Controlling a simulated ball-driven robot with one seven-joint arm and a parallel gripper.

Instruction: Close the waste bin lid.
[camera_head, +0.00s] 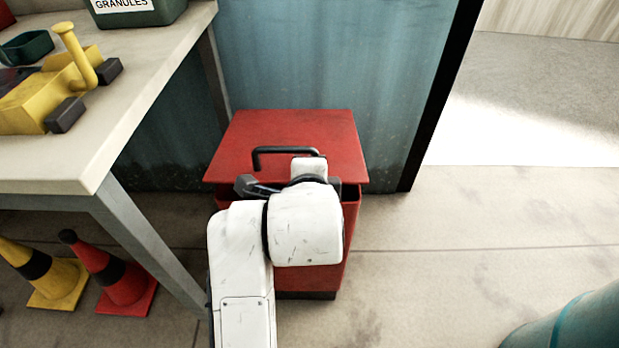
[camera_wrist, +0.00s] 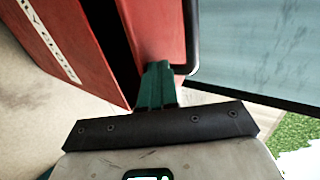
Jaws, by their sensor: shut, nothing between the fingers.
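The red waste bin (camera_head: 352,225) stands on the floor below and in front of me in the head view. Its flat red lid (camera_head: 315,135) carries a black bar handle (camera_head: 258,158). A dark gap shows under the lid's front edge, so the lid looks slightly raised, though my arm covers much of that edge. In the wrist view the bin front (camera_wrist: 75,45) with white lettering is at left, and a dark strip separates it from the lid (camera_wrist: 152,28). My gripper (camera_wrist: 158,68) is shut and empty, its green fingers against or just over the lid; contact is unclear.
A workbench (camera_head: 150,85) with a yellow tool (camera_head: 50,95) stands close at left. Red (camera_head: 122,282) and yellow (camera_head: 55,278) cones are under it. A blue-grey wall panel (camera_head: 320,60) stands behind the bin. The floor at right is mostly clear, with a teal rounded object (camera_head: 575,325) at the corner.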

